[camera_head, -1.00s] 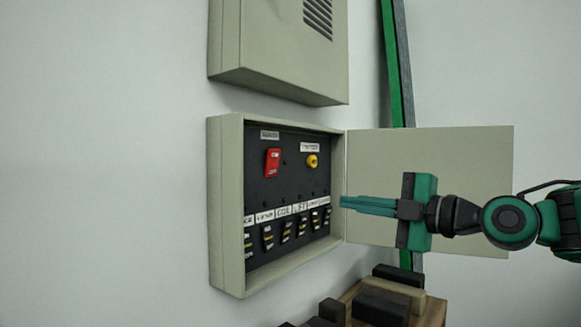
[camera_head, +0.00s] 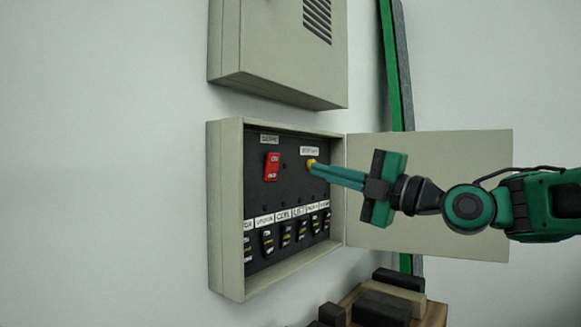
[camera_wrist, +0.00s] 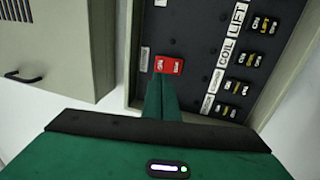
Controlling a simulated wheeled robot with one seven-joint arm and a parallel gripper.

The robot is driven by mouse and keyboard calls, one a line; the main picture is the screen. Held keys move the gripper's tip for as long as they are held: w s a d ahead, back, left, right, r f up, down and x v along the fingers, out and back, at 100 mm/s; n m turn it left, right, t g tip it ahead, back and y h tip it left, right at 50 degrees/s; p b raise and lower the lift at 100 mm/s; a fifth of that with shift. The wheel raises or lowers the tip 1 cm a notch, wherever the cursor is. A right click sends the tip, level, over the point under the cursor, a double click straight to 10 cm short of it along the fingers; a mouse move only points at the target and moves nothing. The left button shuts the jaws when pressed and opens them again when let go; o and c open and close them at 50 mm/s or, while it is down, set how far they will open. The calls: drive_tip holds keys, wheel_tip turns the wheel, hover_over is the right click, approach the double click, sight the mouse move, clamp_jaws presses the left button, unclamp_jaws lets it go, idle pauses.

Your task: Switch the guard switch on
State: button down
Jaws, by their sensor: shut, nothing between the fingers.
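An open grey control box (camera_head: 228,215) on the wall holds a black panel (camera_head: 290,180). A red rocker switch (camera_head: 271,166) sits upper left under a small grey label too blurred to read; I cannot tell which switch is the guard one. In the wrist view the red switch (camera_wrist: 169,65) lies just past my fingertips. My gripper (camera_head: 318,170) is shut and empty in front of the panel. Its tips overlap the yellow knob (camera_head: 311,163) in the head view; contact cannot be told. A row of small black switches (camera_head: 286,233) runs below, under white labels, COIL and LIFT among them.
The box's door (camera_head: 460,155) stands open to the right, behind my gripper. Another grey box (camera_head: 265,50) hangs above. Dark blocks (camera_head: 380,308) lie on a wooden surface below right. The wall to the left is clear.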

sight(276, 158)
drive_tip(key=x, duration=0.9)
drive_tip(key=shift+w+a+r, duration=0.1)
drive_tip(key=shift+w+a, duration=0.05)
drive_tip(key=shift+a, duration=0.1)
drive_tip(key=shift+a, duration=0.1)
